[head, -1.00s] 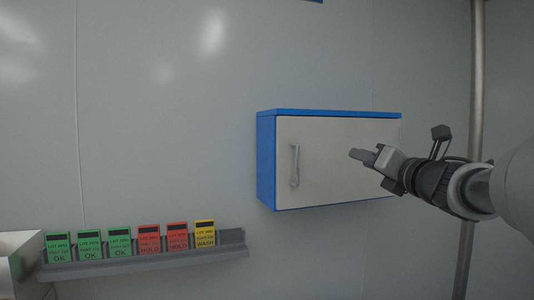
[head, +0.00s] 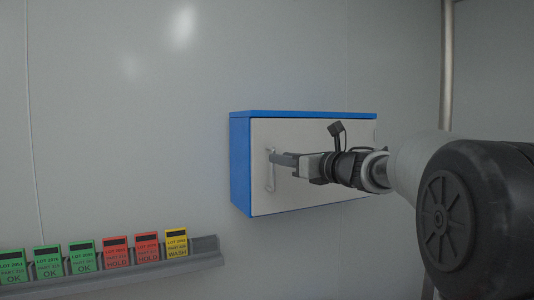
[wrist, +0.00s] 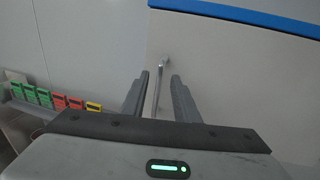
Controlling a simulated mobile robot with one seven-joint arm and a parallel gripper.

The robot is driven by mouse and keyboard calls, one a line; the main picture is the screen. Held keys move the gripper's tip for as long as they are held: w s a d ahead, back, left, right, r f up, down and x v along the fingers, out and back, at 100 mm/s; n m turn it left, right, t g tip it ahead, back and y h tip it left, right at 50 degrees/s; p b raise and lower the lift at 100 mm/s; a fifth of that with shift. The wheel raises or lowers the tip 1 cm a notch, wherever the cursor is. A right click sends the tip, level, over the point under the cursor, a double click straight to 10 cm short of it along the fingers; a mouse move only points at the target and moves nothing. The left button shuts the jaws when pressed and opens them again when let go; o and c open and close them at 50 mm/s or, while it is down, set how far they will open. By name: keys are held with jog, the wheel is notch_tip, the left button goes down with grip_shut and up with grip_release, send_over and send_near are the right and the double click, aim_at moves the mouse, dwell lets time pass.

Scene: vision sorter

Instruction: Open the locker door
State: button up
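The locker is a blue-edged box (head: 240,165) on the wall with a pale grey door (head: 320,190), which is shut. A vertical metal bar handle (head: 269,178) is near the door's left edge. My gripper (head: 272,158) is at the upper part of the handle in the head view. In the wrist view the handle (wrist: 157,90) stands between the two dark fingers of my gripper (wrist: 159,85), with a gap on each side. The fingers are open. The head view does not show the gap between the fingers.
A grey wall rack (head: 205,260) at the lower left holds several green, red and yellow cards; it also shows in the wrist view (wrist: 60,112). A vertical metal pole (head: 447,70) stands at the right. The wall left of the locker is bare.

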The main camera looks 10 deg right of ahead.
jog(key=p+x, duration=0.1)
jog(key=x, duration=0.4)
grip_shut()
